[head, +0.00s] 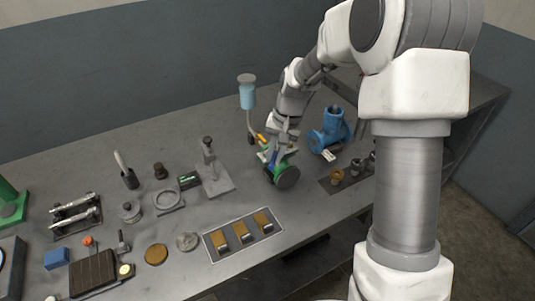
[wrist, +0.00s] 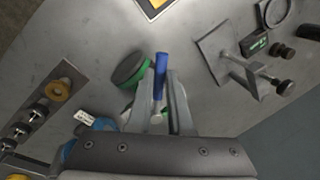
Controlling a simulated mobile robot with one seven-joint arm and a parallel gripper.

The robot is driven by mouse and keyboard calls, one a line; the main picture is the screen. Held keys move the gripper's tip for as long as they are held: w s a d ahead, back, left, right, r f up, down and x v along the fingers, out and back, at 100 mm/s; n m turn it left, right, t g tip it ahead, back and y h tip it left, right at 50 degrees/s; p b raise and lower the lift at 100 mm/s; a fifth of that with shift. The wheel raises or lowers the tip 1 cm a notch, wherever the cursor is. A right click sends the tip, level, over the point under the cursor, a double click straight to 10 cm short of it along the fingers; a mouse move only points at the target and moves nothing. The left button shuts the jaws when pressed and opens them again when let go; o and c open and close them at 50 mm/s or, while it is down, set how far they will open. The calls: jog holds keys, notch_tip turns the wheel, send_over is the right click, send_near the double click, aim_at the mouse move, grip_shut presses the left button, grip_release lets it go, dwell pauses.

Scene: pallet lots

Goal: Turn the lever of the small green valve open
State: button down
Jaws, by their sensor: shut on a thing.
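The small green valve (head: 285,168) lies on the grey bench in the middle of the head view, its dark round end facing the front. In the wrist view its green rim and dark disc (wrist: 128,67) show just left of the fingers. My gripper (head: 274,150) reaches down from above the valve. In the wrist view my gripper (wrist: 161,88) is shut on the blue lever (wrist: 160,66), which sticks out past the fingertips. Much of the valve body is hidden behind the fingers.
A larger blue valve (head: 328,131) stands close to the right. A clear bottle with blue liquid (head: 247,94) stands behind. A stand with a clamp (head: 213,170) is to the left. A tray with brass-coloured blocks (head: 216,239) lies in front, and a row of knobs (head: 337,176) lies right.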

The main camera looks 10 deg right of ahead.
jog(key=shift+w+d+n+g+p, duration=0.15)
jog(key=shift+d+n+g, duration=0.1)
jog(key=shift+d+n, duration=0.8)
jog(key=shift+d+n+g+p, duration=0.25)
jog(key=shift+d+n, duration=0.35)
jog(key=shift+n, duration=0.9)
jog(key=shift+w+d+n+g+p, duration=0.1)
jog(key=shift+d+n+g, duration=0.2)
jog(key=shift+d+n, duration=0.75)
jog(key=shift+a+n, duration=0.15)
jog(key=shift+n, duration=0.15)
jog(key=c, duration=0.8)
grip_release()
jog(key=shift+c, duration=0.2)
jog(key=w+d+r, duration=0.1)
jog(key=d+r, duration=0.2)
jog(key=r, duration=1.4)
jog(key=shift+p, duration=0.3)
jog(key=shift+d+r, duration=0.1)
